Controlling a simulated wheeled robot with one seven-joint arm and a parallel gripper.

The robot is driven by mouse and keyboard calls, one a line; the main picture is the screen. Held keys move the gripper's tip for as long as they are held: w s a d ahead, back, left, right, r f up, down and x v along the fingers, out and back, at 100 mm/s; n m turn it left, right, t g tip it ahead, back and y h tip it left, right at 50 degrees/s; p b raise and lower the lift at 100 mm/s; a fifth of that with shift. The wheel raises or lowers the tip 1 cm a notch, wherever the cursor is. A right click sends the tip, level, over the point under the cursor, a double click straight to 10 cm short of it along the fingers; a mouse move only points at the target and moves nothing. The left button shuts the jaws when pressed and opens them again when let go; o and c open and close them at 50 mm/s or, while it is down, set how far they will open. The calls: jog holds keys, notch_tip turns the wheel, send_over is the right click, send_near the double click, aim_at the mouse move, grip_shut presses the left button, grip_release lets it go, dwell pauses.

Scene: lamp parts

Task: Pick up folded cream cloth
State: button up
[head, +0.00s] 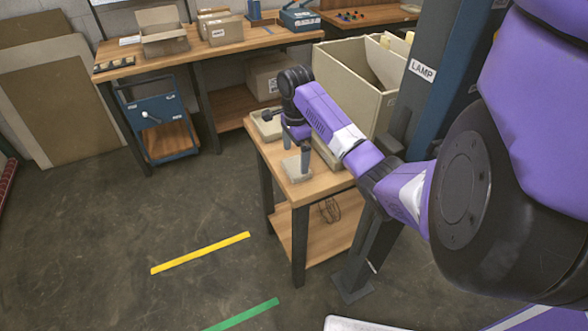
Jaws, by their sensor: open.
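The folded cream cloth (293,173) appears as a small pale, flat shape near the front edge of a small wooden table (277,163) in the head view. My gripper (297,152) points down right over the cloth, with its fingers apart. One grey finger stands over the cloth, and its tip looks close to or touching it; I cannot tell which. The gripper and wrist hide part of the cloth and the table behind it.
A large cream bin (347,75) stands at the back of the table, close beside my arm. A shallow pale tray (265,127) lies behind the gripper. A blue post with a LAMP label (422,70) rises at right. The floor at left is open.

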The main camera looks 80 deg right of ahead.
aim_at(295, 166)
notch_tip(295, 166, down, 5)
jog(key=shift+d+r+p, duration=0.1)
jog(key=shift+d+p, duration=0.05)
jog(key=shift+p, duration=0.2)
jog(key=shift+c, duration=0.4)
jog(key=c, duration=1)
